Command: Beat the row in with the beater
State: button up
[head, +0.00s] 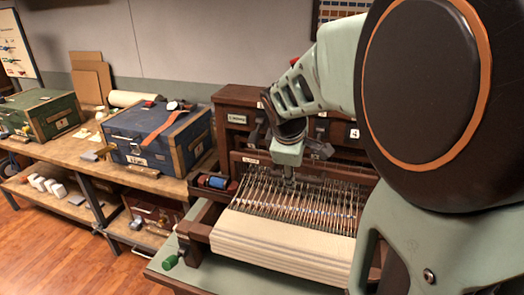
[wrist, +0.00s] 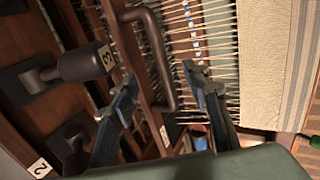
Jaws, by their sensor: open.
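The loom carries a roll of cream cloth (head: 285,245) at its front, with pale warp threads (head: 300,203) running back from it. My gripper (head: 289,178) points down over the back of the threads, near the dark wooden crossbar. In the wrist view my gripper (wrist: 158,76) is open, with its two blue-grey fingers apart. A dark brown U-shaped handle (wrist: 157,55), apparently the beater's, lies between the fingers on a wooden bar. I cannot tell if either finger touches it. The cloth edge (wrist: 265,60) shows at the right there.
Black lever knobs (wrist: 85,65) numbered 3 and 2 stand left of the fingers. A blue chest (head: 155,135) stands on the side bench.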

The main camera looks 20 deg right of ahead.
jog(key=p+v, duration=0.3)
jog(key=v, duration=0.3)
dwell(0.3)
jog(key=shift+w, duration=0.1)
dwell(0.9)
